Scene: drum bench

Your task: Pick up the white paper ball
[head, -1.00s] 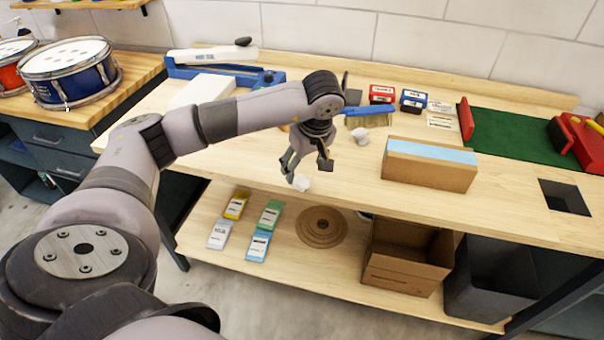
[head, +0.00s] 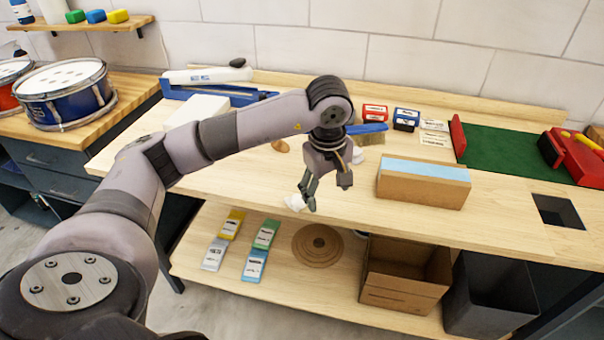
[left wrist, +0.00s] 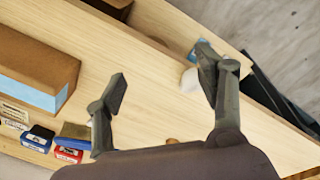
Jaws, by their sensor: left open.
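A white paper ball (head: 295,202) lies at the front edge of the bench top in the head view. My left gripper (head: 326,188) is open and empty above the bench, one finger close beside the ball in that picture. In the left wrist view the ball (left wrist: 189,80) shows between the open fingers of the left gripper (left wrist: 163,80), close to the right-hand finger, which partly covers it. I cannot tell whether they touch. A second white lump (head: 358,155) lies farther back, partly hidden behind the gripper. My right gripper is not in view.
A cardboard box with a light blue top (head: 423,185) stands right of the gripper. A blue-handled brush (head: 368,129) and small red and blue boxes (head: 406,118) lie behind. A square hole (head: 560,211) opens at right. The lower shelf holds an open carton (head: 405,275).

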